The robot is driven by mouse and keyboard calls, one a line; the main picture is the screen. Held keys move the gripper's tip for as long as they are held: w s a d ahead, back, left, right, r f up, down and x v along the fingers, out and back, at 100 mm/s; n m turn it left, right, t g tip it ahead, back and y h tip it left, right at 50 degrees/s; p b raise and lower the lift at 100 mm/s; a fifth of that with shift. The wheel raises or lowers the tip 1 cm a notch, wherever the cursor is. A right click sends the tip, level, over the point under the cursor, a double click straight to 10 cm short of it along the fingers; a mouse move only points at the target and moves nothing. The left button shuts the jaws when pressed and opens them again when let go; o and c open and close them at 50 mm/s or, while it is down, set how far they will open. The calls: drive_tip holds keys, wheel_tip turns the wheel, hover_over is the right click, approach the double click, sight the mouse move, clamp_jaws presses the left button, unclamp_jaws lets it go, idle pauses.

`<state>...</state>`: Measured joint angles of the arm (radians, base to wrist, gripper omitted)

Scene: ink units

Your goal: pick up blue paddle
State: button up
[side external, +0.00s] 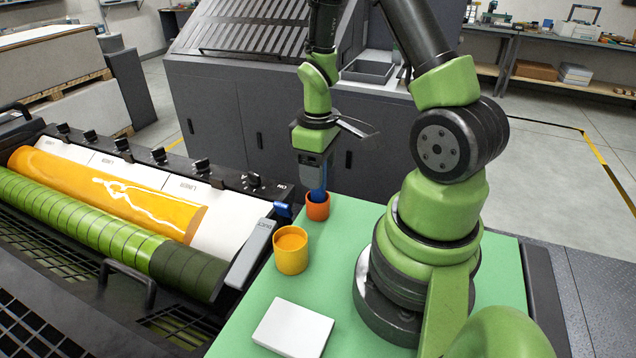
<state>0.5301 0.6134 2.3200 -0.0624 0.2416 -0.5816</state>
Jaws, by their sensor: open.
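The blue paddle (319,193) stands upright in a small orange-red cup (317,211) on the green table top (365,225). Its lower end is hidden inside the cup. My gripper (315,180) points down directly over the cup, with its jaws around or right beside the upper part of the paddle. The jaws are open. From this side I cannot tell whether the paddle lies between both fingers or whether a finger touches it.
A yellow cup (291,252) with orange content stands in front of the orange-red cup. A white block (293,328) lies nearer the front. The printing press, with its orange-inked roller (110,190), is at left. A grey cabinet (245,125) stands behind.

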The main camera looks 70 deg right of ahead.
drive_tip(key=shift+f, duration=0.4)
drive_tip(key=shift+c, duration=0.2)
clamp_jaws()
drive_tip(key=shift+r, duration=0.15)
wheel_tip(320, 180, up, 10)
drive_tip(key=shift+f, duration=0.1)
